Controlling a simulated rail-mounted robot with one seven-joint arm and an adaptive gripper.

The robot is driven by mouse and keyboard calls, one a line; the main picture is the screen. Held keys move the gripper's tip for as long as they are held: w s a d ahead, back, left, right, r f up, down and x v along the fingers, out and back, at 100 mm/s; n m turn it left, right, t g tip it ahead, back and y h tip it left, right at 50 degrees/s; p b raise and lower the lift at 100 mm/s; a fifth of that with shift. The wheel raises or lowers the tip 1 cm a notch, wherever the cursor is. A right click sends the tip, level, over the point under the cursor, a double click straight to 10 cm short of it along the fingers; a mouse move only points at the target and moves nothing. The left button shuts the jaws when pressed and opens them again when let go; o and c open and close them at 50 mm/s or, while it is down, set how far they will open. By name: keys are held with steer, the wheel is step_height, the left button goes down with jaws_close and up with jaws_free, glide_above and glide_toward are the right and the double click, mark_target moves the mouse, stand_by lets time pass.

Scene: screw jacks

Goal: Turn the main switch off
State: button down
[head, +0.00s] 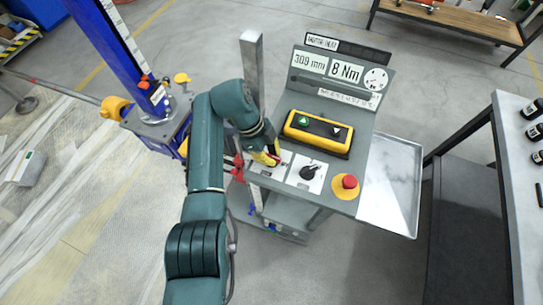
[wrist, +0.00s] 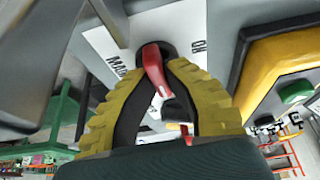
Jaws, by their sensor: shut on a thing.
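The main switch has a red handle (wrist: 154,66) on a dark round base. It sits on a white label plate (wrist: 103,43) with partly hidden lettering, on the grey control console (head: 330,115). In the wrist view the yellow-padded fingers of my gripper (wrist: 163,78) close in from both sides around the red handle. In the head view my gripper (head: 267,157) is at the left front of the console top, over the switch plate. My gripper hides most of the switch there, so the handle's exact angle is hard to tell from that view.
A black rotary selector (head: 310,172) is right of the switch, with a red emergency button (head: 349,181) beyond it. A yellow up/down button box (head: 317,133) is behind. A grey metal post (head: 252,70) stands close to my gripper. A metal side tray (head: 392,185) is at right.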

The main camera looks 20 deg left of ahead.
steer(key=shift+s+f, duration=0.1)
steer(key=shift+f, duration=0.1)
steer(key=c, duration=1.1)
jaws_free()
steer(key=shift+r, duration=0.15)
steer(key=v, duration=1.2)
